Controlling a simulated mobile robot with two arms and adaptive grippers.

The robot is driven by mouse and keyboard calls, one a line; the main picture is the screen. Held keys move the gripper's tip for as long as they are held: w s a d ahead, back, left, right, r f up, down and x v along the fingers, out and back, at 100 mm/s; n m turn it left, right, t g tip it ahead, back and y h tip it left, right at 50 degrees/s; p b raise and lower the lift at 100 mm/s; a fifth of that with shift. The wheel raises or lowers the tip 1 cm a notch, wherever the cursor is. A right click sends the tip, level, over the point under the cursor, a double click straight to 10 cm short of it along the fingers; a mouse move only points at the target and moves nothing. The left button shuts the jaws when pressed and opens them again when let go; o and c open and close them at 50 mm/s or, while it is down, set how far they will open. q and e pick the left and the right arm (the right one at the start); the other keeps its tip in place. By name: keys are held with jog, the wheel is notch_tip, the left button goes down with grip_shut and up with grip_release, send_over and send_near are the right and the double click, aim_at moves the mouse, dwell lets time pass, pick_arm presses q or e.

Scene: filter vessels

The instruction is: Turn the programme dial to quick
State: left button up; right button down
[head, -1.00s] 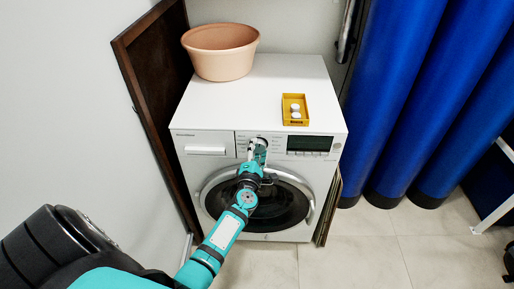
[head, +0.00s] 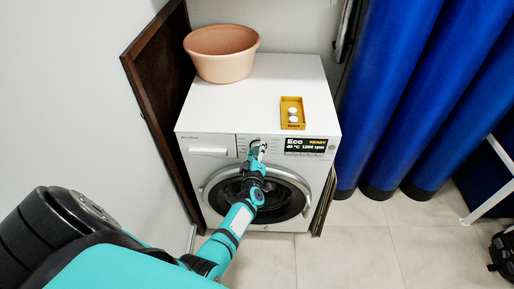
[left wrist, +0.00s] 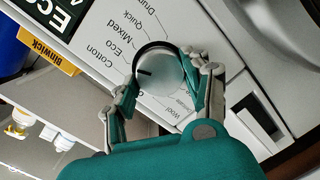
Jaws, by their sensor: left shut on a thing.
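The programme dial (left wrist: 160,74) is a round silver knob with a dark pointer mark, ringed by printed labels including Cotton, Eco, Mixed, Quick (left wrist: 117,17) and Drum. Its mark points left in the left wrist view, towards the Cotton and Eco side. My left gripper (left wrist: 162,92) is shut on the dial, one finger on each side. In the head view my left gripper (head: 257,148) covers the dial on the washing machine front (head: 225,172). The lit display (head: 307,145) reads Eco, READY, 40 °C, 1200 rpm. My right gripper is not in view.
A pink tub (head: 222,55) and a yellow tray (head: 292,118) with white tablets stand on the machine's top. A dark wooden panel (head: 150,80) stands on the left. Blue curtain-like columns (head: 385,100) stand on the right.

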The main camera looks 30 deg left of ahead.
pick_arm(q)
jog(key=m, duration=0.3)
jog(key=m+y+p, duration=0.1)
jog(key=m, duration=0.2)
jog(key=m+g+p, duration=0.1)
jog(key=m, duration=0.2)
jog(key=shift+w+d+m+y, duration=0.1)
jog(key=shift+d+m+y, duration=0.2)
jog(key=shift+y, duration=0.1)
jog(key=shift+a, duration=0.1)
dwell(0.3)
jog(key=o, duration=1.2)
jog(key=shift+c, duration=0.2)
